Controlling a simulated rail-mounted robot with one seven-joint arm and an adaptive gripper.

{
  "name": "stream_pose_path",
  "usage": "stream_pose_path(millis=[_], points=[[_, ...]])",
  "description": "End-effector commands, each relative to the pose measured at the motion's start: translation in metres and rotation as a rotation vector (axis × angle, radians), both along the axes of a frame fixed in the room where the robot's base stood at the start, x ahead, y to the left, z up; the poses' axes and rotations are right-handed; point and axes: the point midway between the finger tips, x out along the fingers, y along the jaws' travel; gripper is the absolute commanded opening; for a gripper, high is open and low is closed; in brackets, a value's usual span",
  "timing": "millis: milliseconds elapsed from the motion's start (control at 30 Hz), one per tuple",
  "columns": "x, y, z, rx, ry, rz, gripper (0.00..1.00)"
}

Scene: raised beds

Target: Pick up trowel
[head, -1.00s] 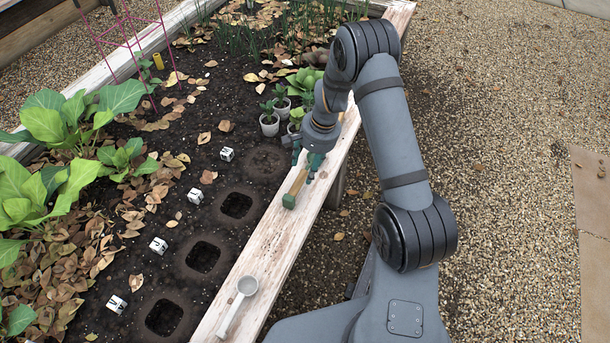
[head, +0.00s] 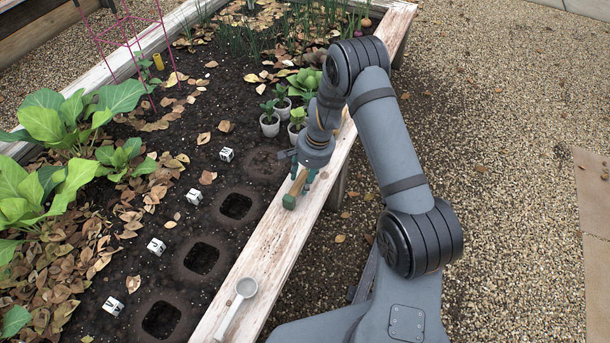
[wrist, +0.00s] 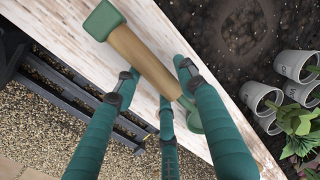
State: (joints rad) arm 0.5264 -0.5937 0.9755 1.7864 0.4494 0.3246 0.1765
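The trowel (head: 297,186) lies on the white plank edge of the raised bed, its wooden handle ending in a green cap. In the wrist view the trowel's wooden handle (wrist: 145,62) runs diagonally, green cap at upper left. A green part at its other end shows between the fingers, partly hidden. My gripper (head: 303,180) is over the trowel at the plank. In the wrist view my gripper (wrist: 158,80) has its green fingers spread, with the handle passing between the fingertips. I cannot tell whether any finger touches it.
A pale scoop (head: 237,303) lies on the plank (head: 268,243) nearer me. Small potted seedlings (head: 269,124) stand in the bed behind my gripper; pots (wrist: 297,66) also show at right in the wrist view. Square holes and white marker cubes (head: 194,196) line the soil. Gravel lies right.

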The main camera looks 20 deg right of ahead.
Motion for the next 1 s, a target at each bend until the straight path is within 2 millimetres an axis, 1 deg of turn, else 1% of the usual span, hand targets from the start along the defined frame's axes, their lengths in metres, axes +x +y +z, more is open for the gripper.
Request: stream_pose_path(millis=[67, 600, 867, 1000], points=[[0.000, 0.000, 0.000, 0.000, 0.000, 0.000, 0.34], [0.000, 0.000, 0.000, 0.000, 0.000, 0.000, 0.03], [0.000, 0.000, 0.002, 0.000, -0.001, 0.000, 0.03], [0.001, 0.000, 0.012, 0.000, -0.003, 0.001, 0.03]])
